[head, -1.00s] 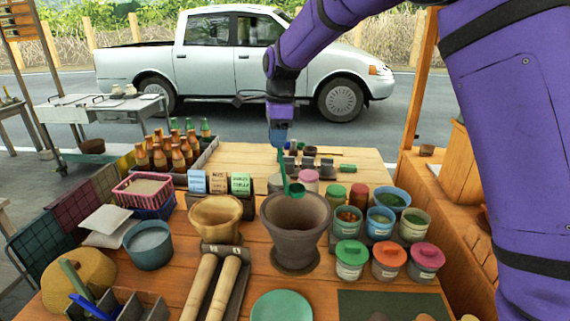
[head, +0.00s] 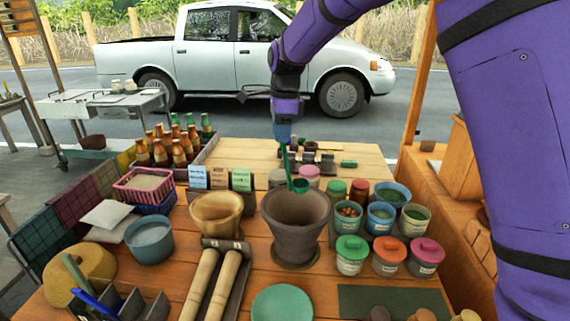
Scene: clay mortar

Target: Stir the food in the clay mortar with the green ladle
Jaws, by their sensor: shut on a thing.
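The clay mortar (head: 296,235) is a wide grey-brown pot in the middle of the table. Its inside shows as a dark hollow, and I cannot make out food in it. My gripper (head: 283,140) is shut on the green ladle (head: 299,186) and holds it by the top of its handle. The ladle hangs down, with its bowl in front of the mortar's far rim in the picture. I cannot tell whether the bowl is inside the mortar or above it.
A wooden mortar (head: 216,213) stands just left, with two wooden pestles (head: 222,278) in front. Lidded jars (head: 352,255) and small pots of food (head: 414,222) crowd the right. A green plate (head: 281,303) lies in front. Bottles (head: 178,150) and label cards (head: 241,180) stand behind left.

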